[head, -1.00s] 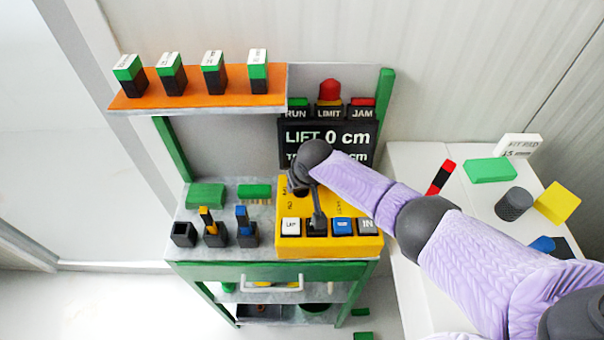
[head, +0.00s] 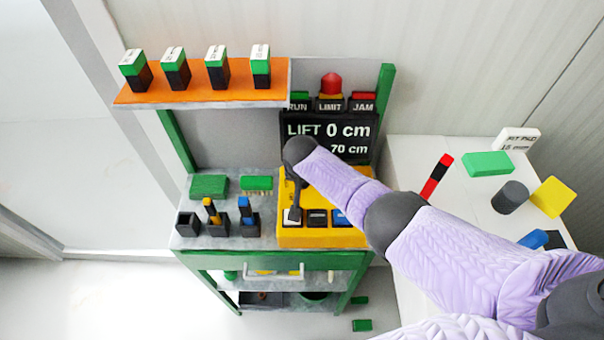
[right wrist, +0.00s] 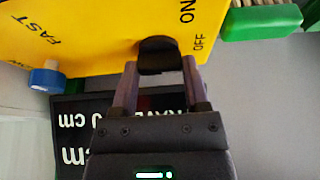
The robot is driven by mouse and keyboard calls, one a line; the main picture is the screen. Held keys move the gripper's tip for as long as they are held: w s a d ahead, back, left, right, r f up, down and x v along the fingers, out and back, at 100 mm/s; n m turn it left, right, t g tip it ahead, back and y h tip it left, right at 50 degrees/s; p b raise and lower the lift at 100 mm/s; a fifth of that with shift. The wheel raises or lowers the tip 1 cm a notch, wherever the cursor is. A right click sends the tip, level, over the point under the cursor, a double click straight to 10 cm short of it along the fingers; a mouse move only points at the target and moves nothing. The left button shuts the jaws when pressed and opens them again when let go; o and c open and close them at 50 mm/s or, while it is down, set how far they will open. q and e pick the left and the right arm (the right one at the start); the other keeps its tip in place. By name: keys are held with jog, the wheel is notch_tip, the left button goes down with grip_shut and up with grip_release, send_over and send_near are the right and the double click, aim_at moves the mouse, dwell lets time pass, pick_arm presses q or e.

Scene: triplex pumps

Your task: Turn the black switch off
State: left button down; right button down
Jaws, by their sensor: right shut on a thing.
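The black switch (right wrist: 158,52) stands out from the yellow control panel (right wrist: 95,25) in the right wrist view. The printed words ON and OFF lie just to its right, and it is about level with OFF. My right gripper (right wrist: 160,78) has its two fingers on either side of the switch and is shut on it. In the head view my right gripper (head: 292,212) reaches down onto the left part of the yellow panel (head: 310,237), and the switch is hidden there. Which setting the switch is in I cannot tell. My left gripper is not in view.
A blue knob (right wrist: 47,78) sits near FAST. A green block (right wrist: 260,22) is close right of the switch. A black display (head: 350,140) stands behind the panel. Black holders (head: 248,222) stand left of it. A white table (head: 450,190) with loose blocks is at right.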

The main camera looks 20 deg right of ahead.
jog(key=shift+c, duration=0.4)
grip_release()
jog(key=p+v, duration=0.6)
jog(key=v, duration=0.4)
jog(key=shift+a+f, duration=0.1)
